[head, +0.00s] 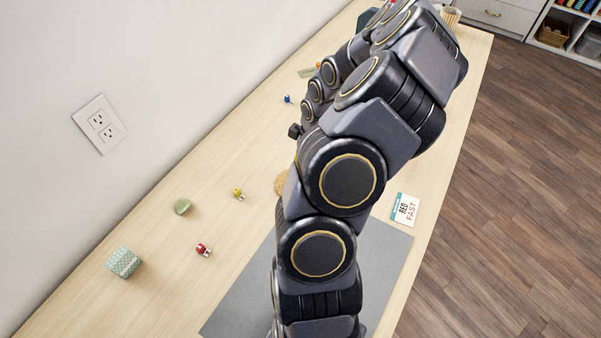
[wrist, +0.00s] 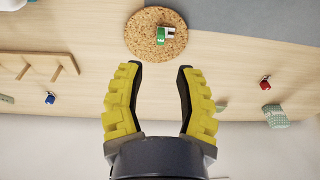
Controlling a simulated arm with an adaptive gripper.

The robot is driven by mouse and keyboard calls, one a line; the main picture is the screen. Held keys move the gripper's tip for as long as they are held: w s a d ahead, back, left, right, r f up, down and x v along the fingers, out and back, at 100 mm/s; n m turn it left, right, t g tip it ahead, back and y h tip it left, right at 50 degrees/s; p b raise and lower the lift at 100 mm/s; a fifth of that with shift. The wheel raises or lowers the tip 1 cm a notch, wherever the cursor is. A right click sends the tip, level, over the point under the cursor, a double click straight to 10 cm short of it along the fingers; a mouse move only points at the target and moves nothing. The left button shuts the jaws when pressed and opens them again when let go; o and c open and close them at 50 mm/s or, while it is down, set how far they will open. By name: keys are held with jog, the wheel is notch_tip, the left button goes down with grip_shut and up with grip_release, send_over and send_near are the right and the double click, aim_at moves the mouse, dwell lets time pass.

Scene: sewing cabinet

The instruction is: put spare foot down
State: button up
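My gripper (wrist: 160,68) is open in the wrist view, its yellow-padded fingers spread with nothing between them. A round cork mat (wrist: 139,34) is just beyond the fingertips, with a small green-and-white piece (wrist: 166,35) lying on it. The cork mat shows partly in the head view (head: 281,183), mostly behind my arm. Small coloured pieces lie apart on the table: a red one (head: 203,250), a yellow one (head: 238,193) and a blue one (head: 288,99). I cannot tell which piece is the spare foot.
A patterned box (head: 124,262) and a green lump (head: 183,206) stand on the wooden table near the wall. A grey mat (head: 240,300) and a printed card (head: 405,209) lie at the front. A wooden rack (wrist: 38,67) is left in the wrist view.

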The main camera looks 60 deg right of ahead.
jog(key=w+a+r+n, duration=0.1)
jog(key=w+a+r, duration=0.3)
jog(key=a+r, duration=0.55)
jog(key=s+a+r+g, duration=0.3)
jog(key=a+r, duration=0.5)
jog(key=a, duration=0.5)
jog(key=s+a+r+m, duration=0.1)
jog(key=s+a+r, duration=0.2)
jog(key=s+a, duration=0.5)
jog(key=shift+s+a+r, duration=0.2)
jog(key=shift+s+r, duration=0.05)
jog(key=shift+s, duration=0.35)
jog(key=shift+o, duration=0.9)
jog(key=shift+w, duration=0.1)
